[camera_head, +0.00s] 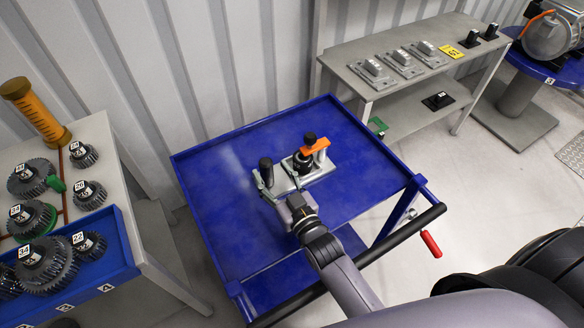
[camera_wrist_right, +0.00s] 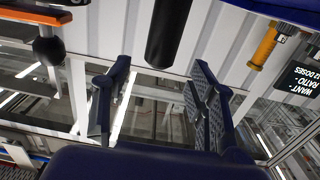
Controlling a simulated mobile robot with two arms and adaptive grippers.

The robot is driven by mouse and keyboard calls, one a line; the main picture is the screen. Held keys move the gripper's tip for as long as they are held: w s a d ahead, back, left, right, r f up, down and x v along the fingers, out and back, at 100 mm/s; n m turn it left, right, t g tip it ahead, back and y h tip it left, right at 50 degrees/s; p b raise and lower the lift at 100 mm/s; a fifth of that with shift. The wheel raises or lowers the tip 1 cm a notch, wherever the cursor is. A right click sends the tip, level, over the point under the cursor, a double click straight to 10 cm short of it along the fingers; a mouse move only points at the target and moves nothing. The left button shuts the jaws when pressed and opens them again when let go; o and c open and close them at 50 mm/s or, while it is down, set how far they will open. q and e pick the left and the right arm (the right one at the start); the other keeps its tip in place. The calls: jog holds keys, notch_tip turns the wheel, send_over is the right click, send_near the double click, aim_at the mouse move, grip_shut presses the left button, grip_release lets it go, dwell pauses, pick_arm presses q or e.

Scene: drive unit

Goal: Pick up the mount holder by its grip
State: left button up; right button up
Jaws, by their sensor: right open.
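The mount holder (camera_head: 322,166) sits on the blue cart top. It has a light grey base plate, a black upright grip (camera_head: 265,165) at its left end and an orange part (camera_head: 315,147) with a black knob at its right. My right gripper (camera_head: 271,187) is open at the near left end of the holder, close to the black grip. In the right wrist view the black grip (camera_wrist_right: 167,35) stands between and beyond the two spread fingers. Contact is not visible. My left gripper is not in view.
The blue cart (camera_head: 215,185) has a raised rim and a black handle bar (camera_head: 400,235) at the near right. A gear table (camera_head: 125,225) stands at left. A grey bench (camera_head: 370,85) with metal parts stands behind right. The cart top around the holder is clear.

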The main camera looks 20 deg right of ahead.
aim_at(269, 167)
jog(key=shift+w+a+p, duration=0.1)
jog(key=shift+w+p, duration=0.35)
jog(key=shift+w, duration=0.6)
jog(key=shift+w+a+f, duration=0.1)
jog(key=shift+w+f, duration=0.05)
jog(key=shift+w, duration=0.4)
jog(key=shift+w+a+f, duration=0.1)
jog(key=shift+w, duration=0.75)
jog(key=shift+c, duration=0.2)
jog(key=shift+s, duration=0.1)
jog(key=shift+c, duration=0.7)
grip_shut()
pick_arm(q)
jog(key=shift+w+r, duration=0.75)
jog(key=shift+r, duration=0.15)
pick_arm(e)
jog(key=shift+r, duration=0.2)
